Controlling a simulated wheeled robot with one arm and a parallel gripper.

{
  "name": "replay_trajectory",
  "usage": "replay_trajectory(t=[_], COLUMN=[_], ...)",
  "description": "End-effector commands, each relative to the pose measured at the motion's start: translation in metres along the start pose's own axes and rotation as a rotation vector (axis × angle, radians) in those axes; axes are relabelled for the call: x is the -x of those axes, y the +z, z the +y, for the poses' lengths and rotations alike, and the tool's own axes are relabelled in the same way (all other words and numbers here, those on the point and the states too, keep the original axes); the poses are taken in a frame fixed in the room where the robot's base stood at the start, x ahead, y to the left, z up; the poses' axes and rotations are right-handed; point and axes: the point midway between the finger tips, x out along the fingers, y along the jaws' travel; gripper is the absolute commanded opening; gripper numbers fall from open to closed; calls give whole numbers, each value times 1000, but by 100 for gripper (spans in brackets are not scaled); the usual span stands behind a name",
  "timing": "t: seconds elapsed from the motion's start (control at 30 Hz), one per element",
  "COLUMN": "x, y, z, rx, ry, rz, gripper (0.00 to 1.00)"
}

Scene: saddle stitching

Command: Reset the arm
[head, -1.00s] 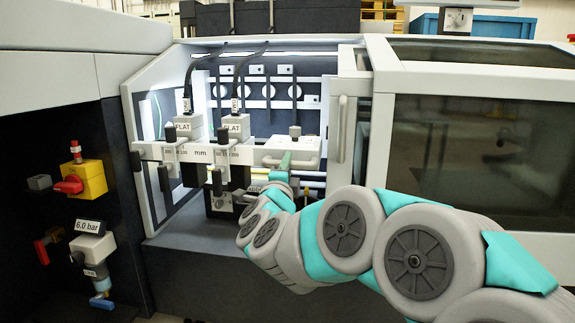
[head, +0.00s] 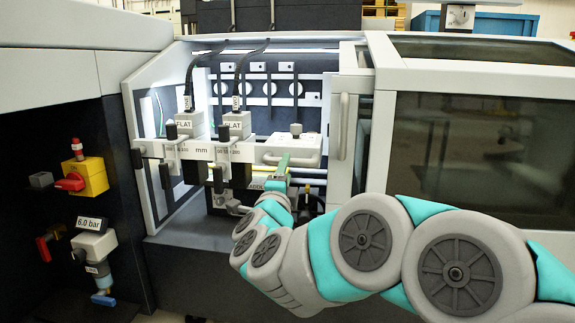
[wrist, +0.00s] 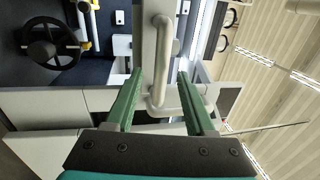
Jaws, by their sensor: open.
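My gripper (head: 285,160) is in front of the open bay of the machine, by the pale carriage block on the crossbar. In the wrist view its two green fingers (wrist: 160,74) stand wide apart with nothing gripped. A pale U-shaped handle (wrist: 157,45) shows between and beyond the fingertips. It appears to be the handle on the carriage block (head: 293,145); I cannot tell how far it is from the fingers. My arm reaches in from the lower right and hides the lower right of the bay.
Two stitching heads marked FLAT (head: 236,124) hang on the crossbar left of my gripper. The door handle (head: 343,127) and dark-windowed cover (head: 460,150) are to the right. A black handwheel (wrist: 52,43) shows in the wrist view. A yellow switch box (head: 92,178) is at the left.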

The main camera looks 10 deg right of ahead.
Motion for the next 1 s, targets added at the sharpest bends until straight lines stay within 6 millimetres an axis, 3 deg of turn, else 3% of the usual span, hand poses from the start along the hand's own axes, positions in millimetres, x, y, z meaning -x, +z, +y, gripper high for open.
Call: replay_trajectory(t=[0.1, 0.23, 0.67, 0.83, 1.0], x=[21, 33, 35, 42, 64], y=[1, 1, 5, 29, 58], z=[-2, -1, -2, -3, 5], rx=[-2, -1, 15, 95, 234], ry=[-2, -1, 8, 60, 132], rz=[-3, -3, -30, -177, -386], gripper=[55, 55, 55, 55, 55])
